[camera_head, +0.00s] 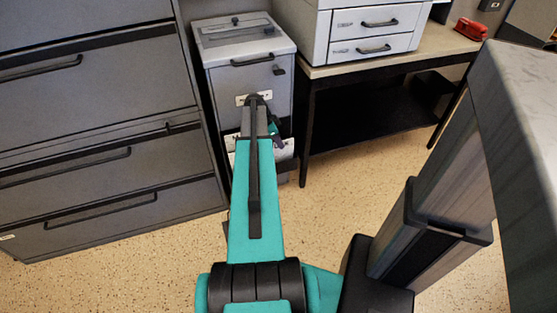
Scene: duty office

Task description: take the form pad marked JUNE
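I cannot make out a form pad or the word JUNE in this view. My teal arm reaches forward to the front of a grey office unit (222,84) with a handle and a small white label (240,99). My gripper (273,130) is mostly hidden behind the arm's far end, so its fingers do not show clearly. A white strip (286,151) shows on both sides of the arm, low on the unit's front. I cannot tell what it is or whether the gripper touches it.
A grey filing cabinet (90,110) with wide drawers stands at the left. At the right, a table (400,58) holds a white two-drawer machine (372,32) and a red stapler-like object (471,28). Speckled floor (335,200) is open in front of the table.

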